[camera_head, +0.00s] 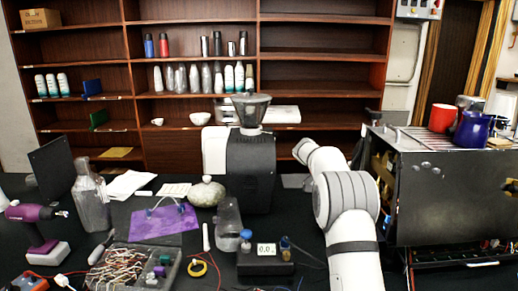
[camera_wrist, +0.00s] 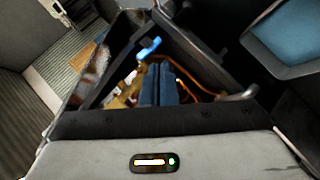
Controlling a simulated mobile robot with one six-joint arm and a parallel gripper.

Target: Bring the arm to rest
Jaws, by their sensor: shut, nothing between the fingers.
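My white arm rises from the bottom of the head view, right of centre, and bends at a large grey joint. Its far link points up and left, and my gripper is not visible in that view. In the wrist view my gripper (camera_wrist: 158,84) is shut and empty, its two dark fingers together. Beyond the fingertips is the open inside of a dark housing, with an orange cable (camera_wrist: 190,74), brassy parts and a bright blue piece (camera_wrist: 149,49). I cannot tell whether the fingers touch anything there.
The opened brewer (camera_head: 452,198) stands close to the right of my arm, with a red cup (camera_head: 442,118) and blue pitcher (camera_head: 473,130) on top. A grinder (camera_head: 250,160) stands left of it. A black meter box (camera_head: 265,258) and wire tray (camera_head: 135,268) are in front.

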